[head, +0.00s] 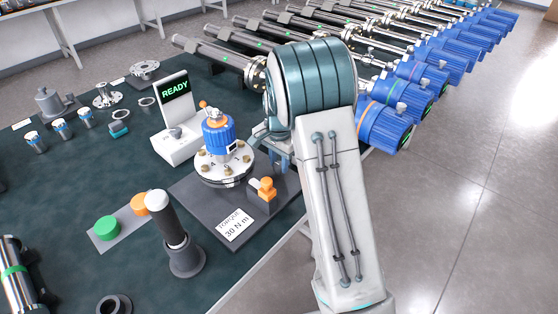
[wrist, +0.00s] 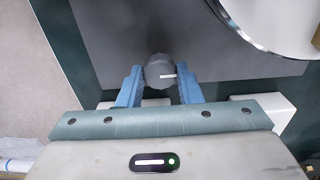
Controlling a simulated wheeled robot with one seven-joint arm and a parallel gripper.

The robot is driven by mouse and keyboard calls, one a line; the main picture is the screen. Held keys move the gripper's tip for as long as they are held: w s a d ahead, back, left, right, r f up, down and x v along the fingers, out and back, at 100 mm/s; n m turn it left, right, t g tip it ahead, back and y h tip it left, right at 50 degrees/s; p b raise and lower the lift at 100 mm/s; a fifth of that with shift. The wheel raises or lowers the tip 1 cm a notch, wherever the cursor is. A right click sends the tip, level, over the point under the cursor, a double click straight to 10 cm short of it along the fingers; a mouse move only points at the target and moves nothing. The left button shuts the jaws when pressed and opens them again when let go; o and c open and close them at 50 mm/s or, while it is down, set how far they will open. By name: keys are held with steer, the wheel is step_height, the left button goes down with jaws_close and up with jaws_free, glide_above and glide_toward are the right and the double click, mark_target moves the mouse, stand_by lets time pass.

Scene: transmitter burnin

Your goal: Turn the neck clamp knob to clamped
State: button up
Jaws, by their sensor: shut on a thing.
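The neck clamp knob (wrist: 158,66) is a dark grey round knob with a short white mark. In the wrist view it sits between my two blue fingers, and the white mark points to the right. My gripper (wrist: 160,84) is shut on the knob, with a finger on each side. In the head view my gripper (head: 277,150) is beside the right side of the round metal flange (head: 226,179) on the dark grey base plate (head: 212,209). The knob is hidden there behind my gripper and arm.
A blue unit (head: 217,134) stands on the flange. An orange-topped part (head: 266,189) and a torque card (head: 235,226) are close to my gripper. A READY display (head: 176,90) stands behind. A black-and-white handled tool (head: 172,236) stands front left. Several blue-ended tubes line the right.

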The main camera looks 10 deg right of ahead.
mark_target(279, 164)
stand_by(0.4)
steer(key=o, duration=1)
step_height(279, 164, up, 14)
steer(key=shift+f+p, duration=0.1)
steer(key=shift+p, duration=0.3)
steer(key=s+r+n+t+p, duration=0.1)
steer(key=s+r+n, duration=0.1)
steer(key=s, duration=0.7)
steer(key=s+r+n+t+p, duration=0.1)
steer(key=s+r+n+p, duration=0.1)
steer(key=s+n, duration=0.3)
steer(key=s+r+n+p, duration=0.2)
steer(key=s+n, duration=0.1)
steer(key=s, duration=1.1)
steer(key=shift+d+r+n+t, duration=0.15)
steer(key=shift+r+n+t, duration=0.15)
steer(key=shift+t, duration=0.1)
